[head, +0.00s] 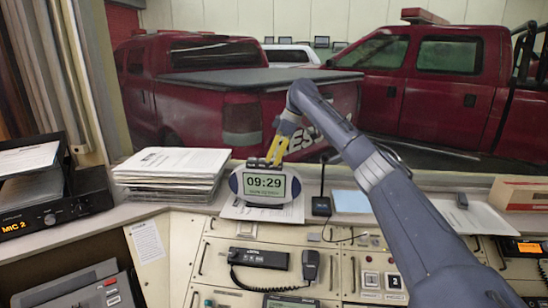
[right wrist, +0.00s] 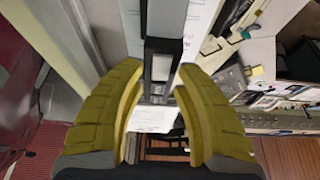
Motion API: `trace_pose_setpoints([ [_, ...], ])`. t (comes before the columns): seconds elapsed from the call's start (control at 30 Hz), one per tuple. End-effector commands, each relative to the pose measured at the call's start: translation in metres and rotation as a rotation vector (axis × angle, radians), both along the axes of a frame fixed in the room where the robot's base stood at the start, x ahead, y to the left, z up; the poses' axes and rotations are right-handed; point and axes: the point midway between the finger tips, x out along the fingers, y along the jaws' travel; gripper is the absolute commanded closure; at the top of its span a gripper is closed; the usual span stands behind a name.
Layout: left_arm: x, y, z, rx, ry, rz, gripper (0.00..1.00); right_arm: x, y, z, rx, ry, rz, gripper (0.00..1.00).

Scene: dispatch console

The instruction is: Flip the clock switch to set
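The clock (head: 265,184) stands on the console ledge in the head view, a rounded pale and blue case with a screen reading 09:29. A row of small dark controls (head: 257,163) sits along its top; their settings are too small to read. My right gripper (head: 275,155) points down just above the clock's top, close to these controls; I cannot tell whether it touches. In the right wrist view its yellow fingers (right wrist: 161,68) are apart, with a dark upright shape between and beyond them. I cannot tell surely what that shape is. My left gripper is not in view.
A stack of papers (head: 172,165) lies left of the clock, and a black microphone base (head: 321,206) stands right of it. A radio handset (head: 259,258) sits on the panel below. Windows stand behind.

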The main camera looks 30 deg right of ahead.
Motion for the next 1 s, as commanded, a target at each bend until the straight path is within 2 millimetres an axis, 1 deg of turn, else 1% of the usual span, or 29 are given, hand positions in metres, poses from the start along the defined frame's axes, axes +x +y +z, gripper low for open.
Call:
trace_pose_setpoints([
  [0.03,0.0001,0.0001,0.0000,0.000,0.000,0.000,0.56,0.0000,0.0000,0.0001,0.000,0.000,0.000,0.75],
  [0.2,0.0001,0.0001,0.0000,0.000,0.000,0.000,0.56,0.0000,0.0000,0.0002,0.000,0.000,0.000,0.95],
  [0.27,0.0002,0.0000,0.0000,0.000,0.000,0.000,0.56,0.0000,0.0000,0.0002,0.000,0.000,0.000,1.00],
  [0.67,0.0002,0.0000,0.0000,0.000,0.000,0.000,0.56,0.0002,0.0005,-0.0008,-0.003,0.004,0.000,1.00],
  [1.0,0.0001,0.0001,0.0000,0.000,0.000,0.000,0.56,0.0030,0.0051,-0.0035,-0.154,0.134,0.004,1.00],
])
